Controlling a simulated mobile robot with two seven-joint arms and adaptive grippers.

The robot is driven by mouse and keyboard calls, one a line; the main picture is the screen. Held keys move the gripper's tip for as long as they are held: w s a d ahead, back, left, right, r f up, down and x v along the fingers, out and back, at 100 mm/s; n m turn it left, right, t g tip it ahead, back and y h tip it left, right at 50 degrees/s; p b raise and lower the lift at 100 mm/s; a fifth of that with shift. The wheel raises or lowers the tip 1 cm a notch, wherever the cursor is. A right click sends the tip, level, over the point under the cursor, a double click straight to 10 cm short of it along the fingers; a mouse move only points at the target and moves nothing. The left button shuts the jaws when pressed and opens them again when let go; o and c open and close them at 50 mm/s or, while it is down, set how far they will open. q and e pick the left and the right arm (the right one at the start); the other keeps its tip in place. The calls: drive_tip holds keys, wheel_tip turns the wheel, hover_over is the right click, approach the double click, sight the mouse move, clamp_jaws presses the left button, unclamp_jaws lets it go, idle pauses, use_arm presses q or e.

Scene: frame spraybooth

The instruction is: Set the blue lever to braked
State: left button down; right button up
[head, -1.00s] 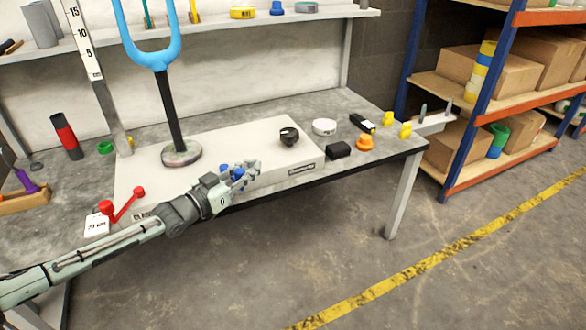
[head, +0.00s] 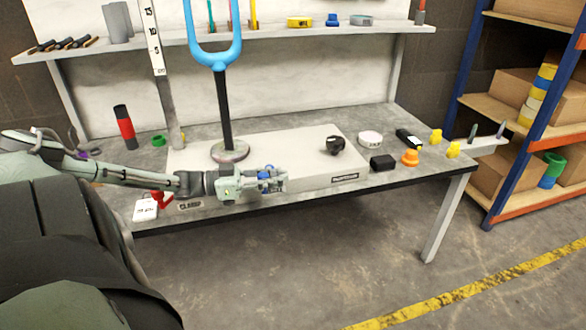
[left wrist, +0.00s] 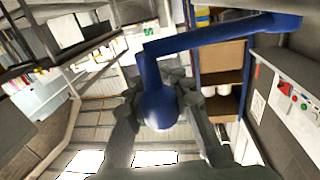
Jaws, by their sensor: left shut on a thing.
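The blue lever (left wrist: 200,40) shows large in the left wrist view, with a bent bar and a round ball knob (left wrist: 158,108). My left gripper (left wrist: 160,112) is shut on this knob, with one finger on each side. In the head view my left gripper (head: 272,181) is at the front edge of the pale platform (head: 300,146) on the bench. Only a small blue part of the lever (head: 265,174) shows there; the gripper hides the rest. The lever's setting cannot be read. My right gripper is in neither current view.
A light-blue fork stand (head: 216,55) rises from the platform behind my gripper. A red lever (head: 161,199) and white tag (head: 146,209) lie near my left forearm. A black knob (head: 335,145), black box (head: 383,163) and orange piece (head: 410,158) stand to the right. Floor in front is clear.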

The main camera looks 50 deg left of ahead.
use_arm(q)
drive_tip(key=shift+f, duration=0.1)
drive_tip(key=c, duration=1.3)
unclamp_jaws()
drive_tip(key=shift+r, duration=5.05)
drive_tip(key=shift+c, duration=0.3)
